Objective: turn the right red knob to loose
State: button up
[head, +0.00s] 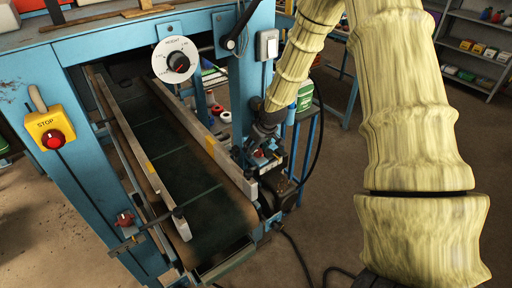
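The right red knob (259,154) appears as a small red patch on the right side of the conveyor, mostly hidden by my gripper. My gripper (264,152) is dark and points down at that spot, beside the right guide rail. Its fingers are too small and dark to tell whether they are open or touch the knob. Another red knob (125,218) sits at the left side of the conveyor on a rod clamp, in full view.
The dark conveyor belt (187,180) runs between two metal guide rails within a blue frame (80,165). A white height dial (177,60) hangs above it. A yellow stop box (50,128) with a red button is at left. A motor and cables lie below my gripper.

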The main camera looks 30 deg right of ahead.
jog(key=v, duration=1.2)
jog(key=shift+s+f, duration=0.1)
jog(key=shift+f, duration=0.05)
dwell(0.6)
